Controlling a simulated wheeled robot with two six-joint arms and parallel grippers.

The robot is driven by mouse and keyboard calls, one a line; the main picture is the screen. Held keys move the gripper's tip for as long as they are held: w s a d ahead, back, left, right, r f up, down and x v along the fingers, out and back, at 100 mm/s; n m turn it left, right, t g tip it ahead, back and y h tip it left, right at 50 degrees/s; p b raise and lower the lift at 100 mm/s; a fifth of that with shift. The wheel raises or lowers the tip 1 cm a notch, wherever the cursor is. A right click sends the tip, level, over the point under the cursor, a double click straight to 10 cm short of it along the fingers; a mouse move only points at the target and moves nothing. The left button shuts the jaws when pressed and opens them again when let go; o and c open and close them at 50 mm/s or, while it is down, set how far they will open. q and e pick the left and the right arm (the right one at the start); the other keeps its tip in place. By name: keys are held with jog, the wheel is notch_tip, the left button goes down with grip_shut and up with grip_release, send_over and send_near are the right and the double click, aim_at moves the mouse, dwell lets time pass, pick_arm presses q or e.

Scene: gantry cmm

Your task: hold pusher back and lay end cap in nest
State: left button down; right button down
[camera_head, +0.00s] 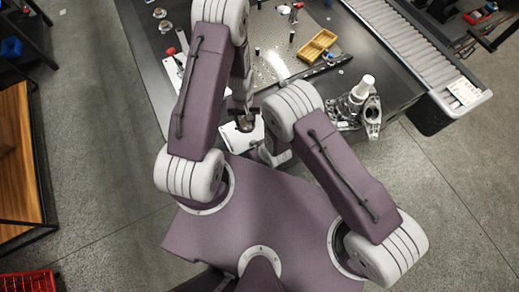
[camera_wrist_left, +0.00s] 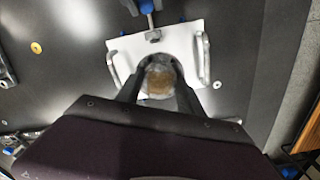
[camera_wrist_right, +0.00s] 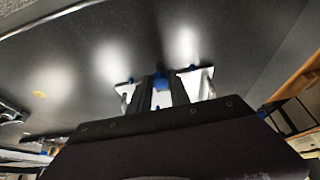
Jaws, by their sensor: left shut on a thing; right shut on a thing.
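The end cap (camera_wrist_left: 160,80), a round grey piece with a brownish middle, is between the fingers of my left gripper (camera_wrist_left: 160,74), shut on it. It is over the white plate of the nest (camera_wrist_left: 122,48), which has a metal bar on each side; whether it touches the plate cannot be told. The end cap also shows in the head view (camera_head: 245,125). The pusher (camera_wrist_left: 152,34), metal with blue parts, is at the plate's far edge in the left wrist view. My right gripper (camera_wrist_right: 161,88) is shut on a blue part of the pusher (camera_wrist_right: 161,81); my right arm hides this in the head view.
A yellow tray (camera_head: 317,46) and several small pegs stand farther back on the dark table (camera_head: 146,40). A metal housing (camera_head: 372,116) stands on the table to the right. A roller conveyor (camera_head: 410,45) runs beyond it.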

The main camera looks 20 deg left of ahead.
aim_at(246, 128)
jog(key=shift+s+d+f, duration=0.1)
jog(key=shift+d, duration=0.05)
pick_arm(q)
jog(key=shift+f, duration=2.3)
jog(key=shift+f, duration=0.85)
jog(key=shift+f, duration=0.6)
jog(key=c, duration=0.7)
grip_release()
jog(key=shift+o, duration=0.2)
